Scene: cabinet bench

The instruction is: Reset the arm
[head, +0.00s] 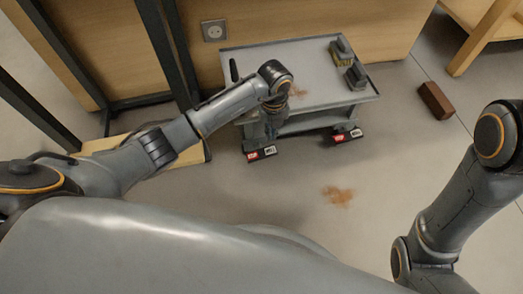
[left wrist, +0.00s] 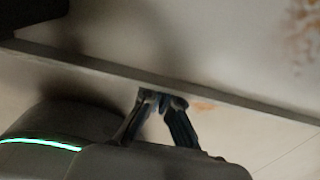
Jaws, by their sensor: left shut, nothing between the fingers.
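My left arm (head: 225,108) reaches in from the left, and its left gripper (head: 257,137) hangs down at the near edge of a grey cart, partly hidden by the wrist. In the left wrist view the gripper's dark fingers (left wrist: 163,98) come together at the tips, with nothing between them. They show against the cart's edge; I cannot tell whether they touch it. My right arm (head: 445,205) is at the right side of the head view, and its gripper is out of view.
The grey cart (head: 330,62) holds two dark brushes or blocks (head: 342,52) (head: 356,76) at its right and a brown stain (head: 298,91). Red-labelled wheel stops (head: 262,153) sit at its feet. Another stain (head: 338,196) and a brown brick (head: 435,100) are on open floor.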

